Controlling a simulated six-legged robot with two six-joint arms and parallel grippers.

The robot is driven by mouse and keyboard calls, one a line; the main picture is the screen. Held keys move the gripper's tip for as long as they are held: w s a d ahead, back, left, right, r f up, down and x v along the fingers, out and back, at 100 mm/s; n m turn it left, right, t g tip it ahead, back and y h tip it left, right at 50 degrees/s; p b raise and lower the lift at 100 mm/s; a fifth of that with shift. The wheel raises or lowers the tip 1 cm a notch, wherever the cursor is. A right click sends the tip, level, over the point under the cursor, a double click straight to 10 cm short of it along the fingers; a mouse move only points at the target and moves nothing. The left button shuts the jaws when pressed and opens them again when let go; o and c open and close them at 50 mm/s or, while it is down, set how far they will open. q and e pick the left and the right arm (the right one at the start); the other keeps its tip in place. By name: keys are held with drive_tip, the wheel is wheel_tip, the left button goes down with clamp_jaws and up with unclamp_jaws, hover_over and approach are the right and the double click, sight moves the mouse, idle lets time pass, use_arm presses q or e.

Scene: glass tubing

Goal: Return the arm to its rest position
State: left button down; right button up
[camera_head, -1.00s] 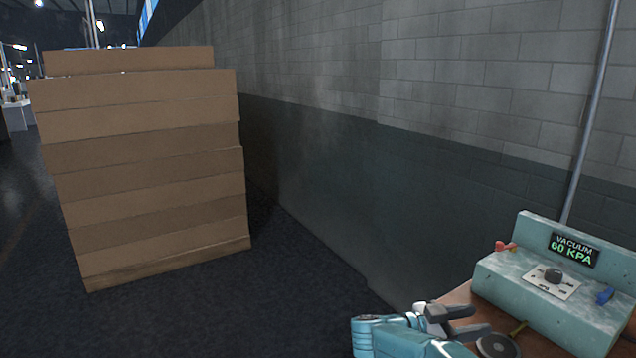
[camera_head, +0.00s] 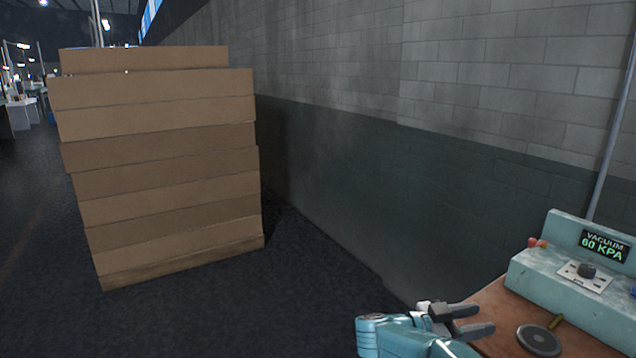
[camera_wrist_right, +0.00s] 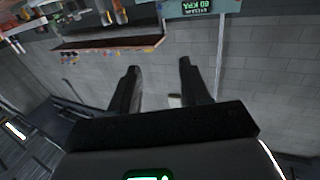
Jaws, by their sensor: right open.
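My right gripper (camera_head: 470,322) shows at the bottom of the head view, on the end of my teal arm. Its two dark fingers are apart with nothing between them. It is left of the wooden bench top (camera_head: 505,312) in the picture. In the right wrist view the fingers (camera_wrist_right: 157,78) are also spread and empty, with the grey block wall behind them and the picture upside down. My left gripper is in neither view.
A teal vacuum unit (camera_head: 570,285) reading 60 KPA stands on the bench, with a round dark disc (camera_head: 538,340) before it. A tall stack of cardboard boxes (camera_head: 165,165) stands left. A block wall (camera_head: 480,110) runs behind. Dark floor (camera_head: 300,310) between is clear.

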drive_tip(key=w+a+f+n+t+y, duration=0.1)
drive_tip(key=w+f+n+t+y, duration=0.15)
drive_tip(key=f+n+t, duration=0.35)
drive_tip(key=w+a+f+n+t+y, duration=0.2)
drive_tip(key=f+t+y, duration=0.15)
drive_tip(key=f, duration=0.45)
drive_tip(key=s+a+f+n+g+y, duration=0.1)
drive_tip(key=s+a+f+n+y, duration=0.1)
drive_tip(key=s+a+f+y, duration=0.3)
drive_tip(key=s+a+f+n+g+y, duration=0.1)
drive_tip(key=s+f+n+y, duration=0.15)
drive_tip(key=f, duration=0.55)
drive_tip(key=s+a+f+g+y, duration=0.2)
drive_tip(key=s+a+g, duration=0.1)
drive_tip(key=s, duration=0.6)
drive_tip(key=s+a+f+n+g+y, duration=0.1)
drive_tip(key=s+a+f+g+y, duration=0.2)
drive_tip(key=s, duration=0.7)
drive_tip(key=s+a+f+n+g+y, duration=0.1)
drive_tip(key=s+a+f+g+y, duration=0.2)
drive_tip(key=s, duration=0.7)
drive_tip(key=shift+a+g, duration=0.3)
drive_tip(key=shift+g, duration=0.05)
